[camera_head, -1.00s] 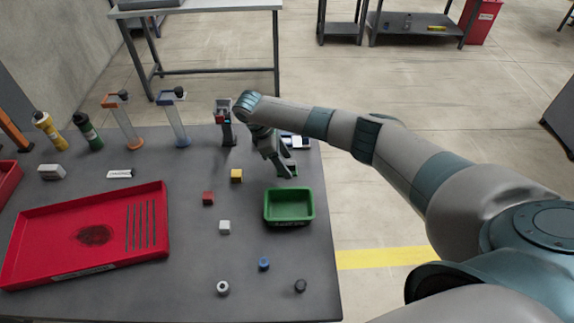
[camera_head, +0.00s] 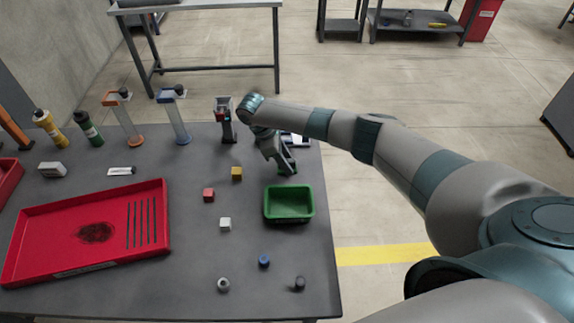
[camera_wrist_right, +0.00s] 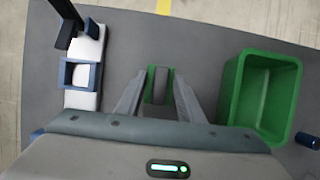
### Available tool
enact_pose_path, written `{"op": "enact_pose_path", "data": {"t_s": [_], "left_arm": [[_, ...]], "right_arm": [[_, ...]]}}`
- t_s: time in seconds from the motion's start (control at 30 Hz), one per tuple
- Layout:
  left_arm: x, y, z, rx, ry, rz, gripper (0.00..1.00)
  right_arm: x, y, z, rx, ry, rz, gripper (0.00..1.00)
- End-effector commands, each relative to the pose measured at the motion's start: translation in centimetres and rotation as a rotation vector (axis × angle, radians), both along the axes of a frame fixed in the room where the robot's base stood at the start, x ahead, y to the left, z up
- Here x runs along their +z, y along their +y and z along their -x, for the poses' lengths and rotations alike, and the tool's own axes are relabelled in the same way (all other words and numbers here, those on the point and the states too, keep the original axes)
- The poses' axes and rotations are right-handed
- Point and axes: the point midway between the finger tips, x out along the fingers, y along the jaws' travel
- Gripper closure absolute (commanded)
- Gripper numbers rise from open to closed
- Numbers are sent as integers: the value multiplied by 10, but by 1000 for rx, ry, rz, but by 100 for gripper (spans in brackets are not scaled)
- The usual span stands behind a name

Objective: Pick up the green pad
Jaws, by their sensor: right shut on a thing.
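The green pad is a small green piece with a grey middle; in the right wrist view the green pad (camera_wrist_right: 150,86) sits between the fingertips. My right gripper (camera_wrist_right: 158,92) is shut on it. In the head view my right gripper (camera_head: 284,168) points down at the table just behind the green bin, and only a little green shows at its tips. Whether the pad touches the table is hard to tell. My left gripper is not in view.
A green bin (camera_head: 289,217) stands just in front of the gripper. A blue-and-white device (camera_wrist_right: 82,75) lies on its other side. Yellow (camera_head: 237,174), red (camera_head: 208,195) and white (camera_head: 225,224) cubes lie to the left, beyond them a red tray (camera_head: 160,252).

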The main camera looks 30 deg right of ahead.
Motion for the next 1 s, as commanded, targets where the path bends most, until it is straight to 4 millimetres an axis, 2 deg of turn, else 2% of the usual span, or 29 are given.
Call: {"op": "enact_pose_path", "data": {"t_s": [0.37,0.6,0.97,1.0], "left_arm": [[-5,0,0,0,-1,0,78],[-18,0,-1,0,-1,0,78],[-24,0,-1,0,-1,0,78],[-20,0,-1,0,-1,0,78]], "right_arm": [[10,0,-1,0,-2,-1,89],[41,0,0,1,-3,-1,89],[68,-7,49,3,-2,0,89],[77,-9,55,3,-4,2,89]]}}
